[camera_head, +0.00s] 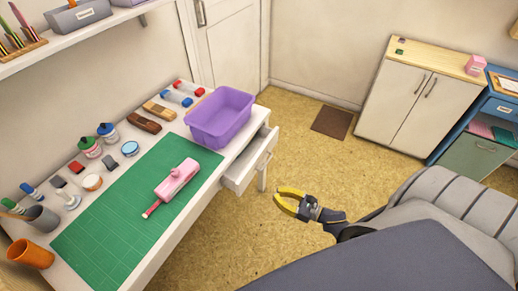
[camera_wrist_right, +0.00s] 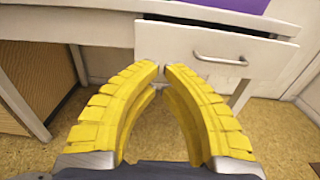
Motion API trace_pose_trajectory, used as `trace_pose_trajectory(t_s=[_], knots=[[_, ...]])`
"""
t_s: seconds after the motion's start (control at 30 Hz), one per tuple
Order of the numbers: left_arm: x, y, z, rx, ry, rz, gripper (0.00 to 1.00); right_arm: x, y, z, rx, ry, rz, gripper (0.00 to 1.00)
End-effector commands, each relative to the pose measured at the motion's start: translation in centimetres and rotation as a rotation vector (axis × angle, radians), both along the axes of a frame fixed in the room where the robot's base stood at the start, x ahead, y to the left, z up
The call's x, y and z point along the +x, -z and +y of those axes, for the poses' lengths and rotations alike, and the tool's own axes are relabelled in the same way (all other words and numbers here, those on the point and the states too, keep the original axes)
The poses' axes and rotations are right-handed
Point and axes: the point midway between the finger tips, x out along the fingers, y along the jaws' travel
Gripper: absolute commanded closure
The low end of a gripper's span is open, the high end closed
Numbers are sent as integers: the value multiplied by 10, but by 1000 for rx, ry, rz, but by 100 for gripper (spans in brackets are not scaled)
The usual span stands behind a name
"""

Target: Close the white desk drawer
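The white desk drawer (camera_head: 250,172) sticks out from under the right end of the white desk, partly open. In the right wrist view, the drawer front (camera_wrist_right: 264,66) with its metal bar handle (camera_wrist_right: 222,61) faces me. My right gripper (camera_head: 276,193) is over the floor, to the right of the drawer and apart from it. Its yellow curved fingers also show in the right wrist view (camera_wrist_right: 161,69), with the tips drawn together and nothing held between them. The tips are in front of the left part of the drawer front. My left gripper is not in view.
A purple bin (camera_head: 217,122) stands on the desk above the drawer. A green mat (camera_head: 100,232) with a pink tool (camera_head: 172,187) lies farther along the desk. The floor (camera_head: 300,140) beside the drawer is clear. A cabinet (camera_head: 415,105) stands across the room.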

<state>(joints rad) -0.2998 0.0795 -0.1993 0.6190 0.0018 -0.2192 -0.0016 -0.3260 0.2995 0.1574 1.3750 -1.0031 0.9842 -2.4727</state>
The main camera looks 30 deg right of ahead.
Motion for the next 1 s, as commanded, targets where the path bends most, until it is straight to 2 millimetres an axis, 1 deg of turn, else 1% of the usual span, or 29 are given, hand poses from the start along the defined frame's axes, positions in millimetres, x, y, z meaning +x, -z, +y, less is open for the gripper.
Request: trace_pose_trajectory(t_s=[0.17, 0.4, 0.6, 0.8, 1.0], knots=[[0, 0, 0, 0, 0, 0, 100, 23, -1, 13, 2, 0, -2, 100], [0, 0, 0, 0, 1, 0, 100, 62, -1, 34, 3, 1, -1, 100], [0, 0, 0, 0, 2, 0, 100, 88, 0, 48, 2, 2, 0, 100], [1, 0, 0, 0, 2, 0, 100, 107, 0, 59, 4, 2, 1, 100], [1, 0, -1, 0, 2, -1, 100, 115, 1, 63, 3, 2, 3, 100]])
